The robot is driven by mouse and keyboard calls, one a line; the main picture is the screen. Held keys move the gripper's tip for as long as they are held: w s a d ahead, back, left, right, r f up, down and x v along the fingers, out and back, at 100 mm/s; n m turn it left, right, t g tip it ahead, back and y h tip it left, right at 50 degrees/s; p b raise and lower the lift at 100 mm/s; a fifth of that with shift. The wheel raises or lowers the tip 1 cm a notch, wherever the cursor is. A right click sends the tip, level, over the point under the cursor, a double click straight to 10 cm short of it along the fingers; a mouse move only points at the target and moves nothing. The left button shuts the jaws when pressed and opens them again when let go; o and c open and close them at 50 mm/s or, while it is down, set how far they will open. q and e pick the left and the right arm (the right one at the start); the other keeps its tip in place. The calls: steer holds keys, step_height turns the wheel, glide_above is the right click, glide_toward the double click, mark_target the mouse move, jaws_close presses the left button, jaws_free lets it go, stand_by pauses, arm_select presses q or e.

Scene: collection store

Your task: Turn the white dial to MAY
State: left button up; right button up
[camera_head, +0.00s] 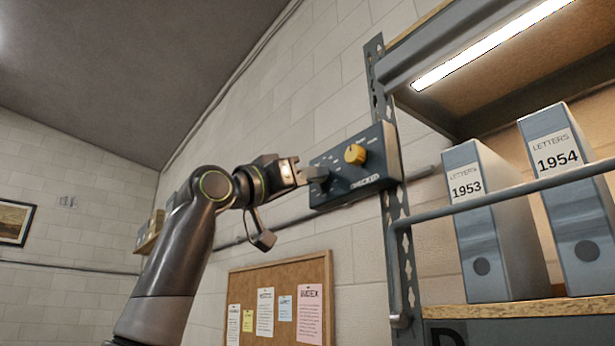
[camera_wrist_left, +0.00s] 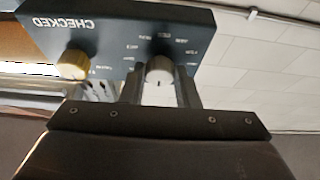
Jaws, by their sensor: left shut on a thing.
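A dark control box (camera_head: 378,150) marked CHECKED is fixed beside the shelf upright, and it fills the upper left of the wrist view (camera_wrist_left: 45,12), upside down. It bears a yellow dial (camera_head: 355,154), also in the wrist view (camera_wrist_left: 73,65), and a white dial (camera_wrist_left: 160,70). My left gripper (camera_head: 316,174) reaches the box from the left. Its fingers are shut on the white dial, one on each side, and they hide that dial in the head view. Small labels ring the white dial, too small to read. I cannot tell which one it points to. My right gripper is out of view.
A cork board (camera_head: 245,285) with papers hangs below.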

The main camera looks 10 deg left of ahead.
arm_select(q)
steer(key=shift+n, duration=0.4)
steer(key=shift+s+d+r+n+t+y+b, duration=0.1)
steer(key=shift+n+t+y+b, duration=0.4)
steer(key=shift+n, duration=0.7)
steer(key=shift+s+f+n+t+y+b, duration=0.1)
steer(key=shift+n+t+y+b, duration=0.2)
steer(key=shift+n+y, duration=0.65)
steer(key=shift+s+d+r+n+t+y+b, duration=0.1)
steer(key=shift+n+t+y+b, duration=0.25)
steer(key=shift+n, duration=1.1)
steer(key=shift+n+y, duration=0.3)
steer(key=o, duration=1)
steer(key=shift+w+a, duration=0.1)
